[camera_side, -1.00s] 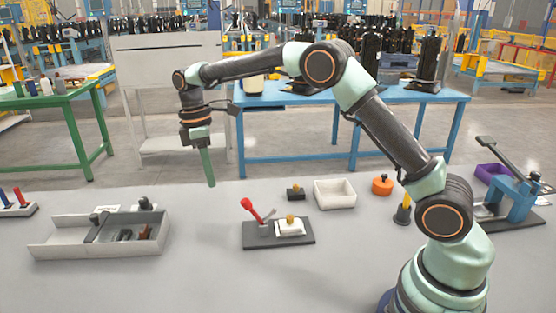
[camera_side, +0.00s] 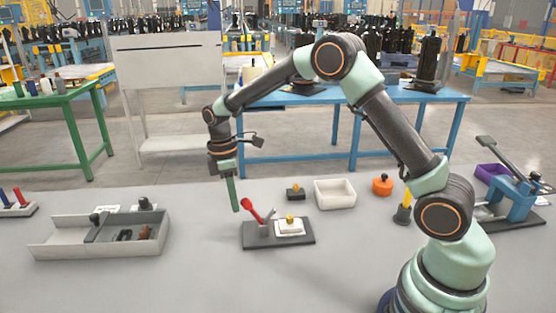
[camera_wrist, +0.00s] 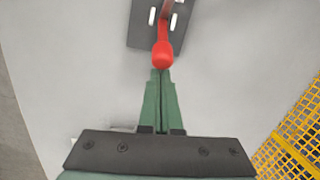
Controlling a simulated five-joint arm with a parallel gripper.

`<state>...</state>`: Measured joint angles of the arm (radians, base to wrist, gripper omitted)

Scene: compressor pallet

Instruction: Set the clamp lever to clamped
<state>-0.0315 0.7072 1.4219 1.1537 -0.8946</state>
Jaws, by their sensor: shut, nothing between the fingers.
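The clamp lever (camera_side: 252,210) has a red knobbed handle and stands tilted up to the left on a dark base plate (camera_side: 260,241). Beside it on the plate is a white block (camera_side: 290,228) with a yellow top. My gripper (camera_side: 236,209) is shut and empty, pointing down just left of the red knob in the side view. In the wrist view the green fingers (camera_wrist: 160,75) are together, with their tips at the red knob (camera_wrist: 163,54). I cannot tell whether they touch it.
A grey tray (camera_side: 60,243) with dark parts lies to the left. An orange knob (camera_side: 382,184) and a blue press (camera_side: 512,200) stand to the right. The front of the table is clear.

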